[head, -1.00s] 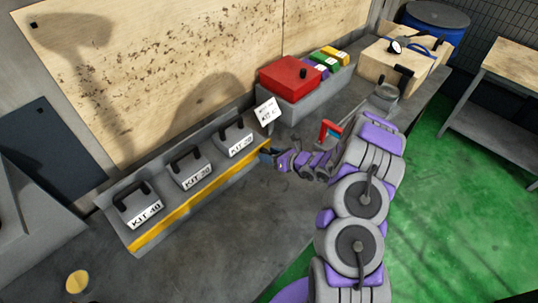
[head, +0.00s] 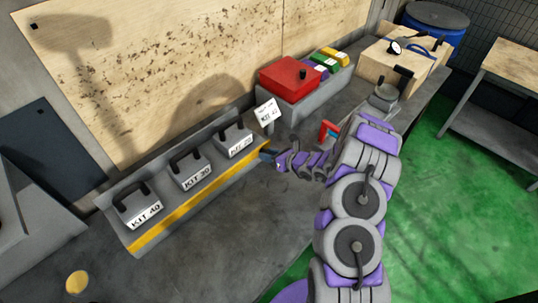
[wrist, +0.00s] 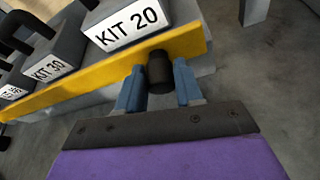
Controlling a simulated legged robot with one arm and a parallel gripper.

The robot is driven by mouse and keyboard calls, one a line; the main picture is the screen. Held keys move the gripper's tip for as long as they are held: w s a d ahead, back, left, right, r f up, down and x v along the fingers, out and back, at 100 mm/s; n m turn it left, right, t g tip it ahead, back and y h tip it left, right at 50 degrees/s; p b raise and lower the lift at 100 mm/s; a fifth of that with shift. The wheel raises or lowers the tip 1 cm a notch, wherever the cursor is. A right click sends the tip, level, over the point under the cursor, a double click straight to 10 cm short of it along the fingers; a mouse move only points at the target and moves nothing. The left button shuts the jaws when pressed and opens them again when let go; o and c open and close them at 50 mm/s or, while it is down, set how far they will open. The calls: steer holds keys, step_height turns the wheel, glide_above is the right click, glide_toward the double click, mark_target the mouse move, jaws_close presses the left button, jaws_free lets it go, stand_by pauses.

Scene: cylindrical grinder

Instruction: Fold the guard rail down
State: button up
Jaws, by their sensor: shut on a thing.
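The yellow guard rail (head: 200,197) runs along the front of the grey kit rack in the head view, upright before the lower part of the kits. In the wrist view the rail (wrist: 85,82) crosses from the left edge to upper centre, with a black knob (wrist: 160,72) near its right end. My gripper (head: 266,155) is at that right end. Its blue fingers (wrist: 160,88) stand on either side of the knob and are shut on it. The rail's far-end hinge detail is too small to tell.
Kits 40 (head: 138,205), 30 (head: 190,172) and 20 (head: 235,140) stand behind the rail. A white sign (head: 267,111) and a grey bin with a red box (head: 290,77) are beyond my gripper.

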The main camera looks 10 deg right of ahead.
steer(key=shift+f, duration=0.15)
steer(key=shift+s+d+f+t+y+b, duration=0.2)
steer(key=shift+f+t+y+b, duration=0.2)
steer(key=shift+f+t+b, duration=0.4)
steer(key=b, duration=0.1)
steer(key=t+y+b, duration=0.1)
steer(key=shift+s+f+b, duration=0.15)
steer(key=shift+f+b, duration=0.1)
steer(key=shift+b, duration=0.1)
steer(key=shift+f+t+y+b, duration=0.35)
steer(key=shift+t+b, duration=0.25)
steer(key=shift+b, duration=0.25)
steer(key=shift+d+n+t+y+b, duration=0.1)
steer(key=shift+n+t+y+b, duration=0.2)
steer(key=shift+t+y+b, duration=0.45)
steer(key=shift+g, duration=0.25)
steer(key=shift+r, duration=0.1)
steer(key=o, duration=1)
steer(key=shift+c, duration=0.2)
